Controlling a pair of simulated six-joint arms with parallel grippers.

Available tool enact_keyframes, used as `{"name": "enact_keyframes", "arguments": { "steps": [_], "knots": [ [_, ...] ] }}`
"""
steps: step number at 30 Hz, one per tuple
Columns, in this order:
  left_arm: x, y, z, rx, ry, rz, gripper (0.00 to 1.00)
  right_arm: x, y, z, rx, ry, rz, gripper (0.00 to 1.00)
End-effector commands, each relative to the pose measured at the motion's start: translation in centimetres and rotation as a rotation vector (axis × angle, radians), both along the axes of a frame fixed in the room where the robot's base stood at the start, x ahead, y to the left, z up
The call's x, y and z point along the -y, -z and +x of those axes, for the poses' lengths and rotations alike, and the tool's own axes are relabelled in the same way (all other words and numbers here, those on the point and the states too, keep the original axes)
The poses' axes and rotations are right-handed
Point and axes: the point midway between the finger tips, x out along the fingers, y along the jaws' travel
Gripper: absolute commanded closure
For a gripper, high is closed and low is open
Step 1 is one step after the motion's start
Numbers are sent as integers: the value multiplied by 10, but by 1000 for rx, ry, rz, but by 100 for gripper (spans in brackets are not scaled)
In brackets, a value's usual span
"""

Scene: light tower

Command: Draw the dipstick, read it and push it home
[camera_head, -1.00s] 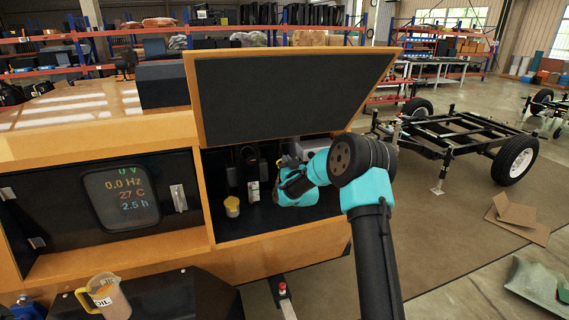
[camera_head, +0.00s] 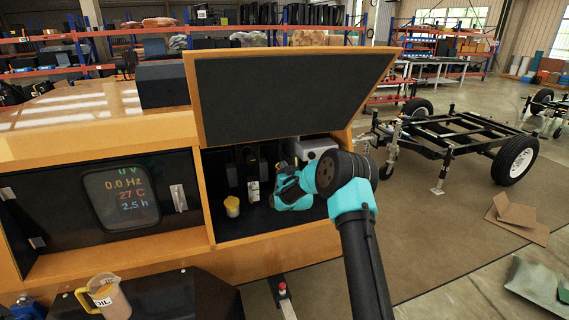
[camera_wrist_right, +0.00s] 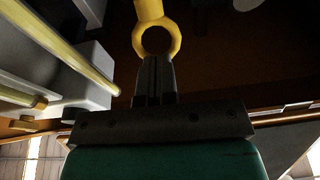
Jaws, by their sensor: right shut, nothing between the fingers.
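The dipstick's yellow ring handle (camera_wrist_right: 157,40) is in the right wrist view, straight ahead of my right gripper. My right gripper (camera_wrist_right: 154,66) is shut and empty. Its closed fingertips appear at the near edge of the ring in the picture; I cannot tell whether they touch it. The dipstick's lower part is not clear there. In the head view my right gripper (camera_head: 282,178) is inside the open engine compartment (camera_head: 265,226), and the dipstick is not distinguishable. My left gripper is not in view.
A yellow cap (camera_head: 232,206) stands at the left of the compartment floor. A grey box (camera_head: 317,147) is behind my right arm. The raised lid (camera_head: 290,95) hangs above. An oil jug (camera_head: 107,297) stands at the lower left. The display panel (camera_head: 122,197) reads 0.0 Hz.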

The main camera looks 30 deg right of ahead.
Motion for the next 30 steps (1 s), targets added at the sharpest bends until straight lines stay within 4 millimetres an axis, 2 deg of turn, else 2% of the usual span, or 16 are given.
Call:
{"name": "enact_keyframes", "arguments": {
  "steps": [1, 7, 13, 30],
  "knots": [
    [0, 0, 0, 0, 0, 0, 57, 1, 10, 4, -2, 0, 0, 100],
    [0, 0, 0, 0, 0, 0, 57, 4, 42, 19, -2, -1, 1, 100],
    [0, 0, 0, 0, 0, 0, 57, 7, 67, 30, -1, 0, 1, 100],
    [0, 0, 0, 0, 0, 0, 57, 6, 70, 31, 1, -2, 0, 100]
  ]
}}
